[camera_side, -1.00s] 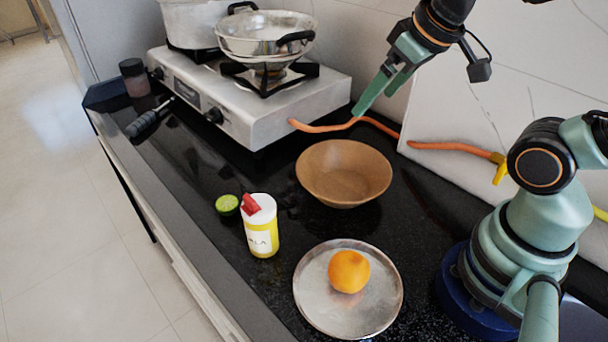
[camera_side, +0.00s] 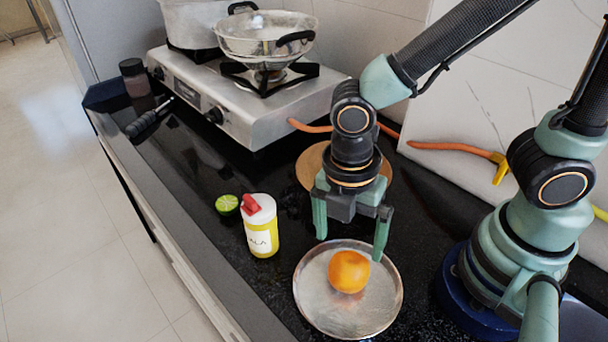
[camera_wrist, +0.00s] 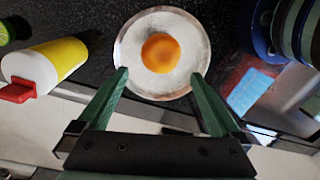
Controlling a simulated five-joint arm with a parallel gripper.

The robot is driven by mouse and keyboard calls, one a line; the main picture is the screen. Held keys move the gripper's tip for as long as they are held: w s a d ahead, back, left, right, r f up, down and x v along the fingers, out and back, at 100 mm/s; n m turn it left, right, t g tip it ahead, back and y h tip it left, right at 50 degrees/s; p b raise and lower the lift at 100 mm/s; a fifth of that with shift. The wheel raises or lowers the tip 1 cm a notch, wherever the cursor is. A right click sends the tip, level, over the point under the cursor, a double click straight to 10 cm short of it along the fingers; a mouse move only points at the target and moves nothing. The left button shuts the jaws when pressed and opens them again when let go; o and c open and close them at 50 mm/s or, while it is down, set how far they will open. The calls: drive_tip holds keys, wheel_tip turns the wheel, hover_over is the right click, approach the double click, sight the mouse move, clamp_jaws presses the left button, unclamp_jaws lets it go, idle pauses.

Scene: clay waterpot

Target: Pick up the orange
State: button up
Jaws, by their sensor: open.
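The orange (camera_side: 348,272) sits on a round metal plate (camera_side: 312,307) on the dark counter in the side view. In the wrist view the orange (camera_wrist: 161,53) lies on the plate (camera_wrist: 130,48), beyond my fingertips and between their lines. My gripper (camera_side: 350,246) points down with its fingers spread, above the far edge of the plate and short of the orange. In the wrist view my gripper (camera_wrist: 160,76) is open and empty. It does not touch the orange.
A yellow and white bottle (camera_side: 260,228) with a red cap stands left of the plate, beside a cut lime (camera_side: 227,204). A brown bowl (camera_side: 311,165) behind my gripper is partly hidden. A gas stove (camera_side: 250,107) with pots stands at the back.

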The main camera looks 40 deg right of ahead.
sight(349, 261)
drive_tip(key=shift+s+d+f, duration=0.15)
drive_tip(key=shift+d+f, duration=0.05)
drive_tip(key=shift+f, duration=2)
drive_tip(key=shift+s+d+f, duration=0.1)
drive_tip(key=shift+d+f, duration=0.05)
drive_tip(key=shift+f, duration=2.05)
drive_tip(key=c, duration=1.2)
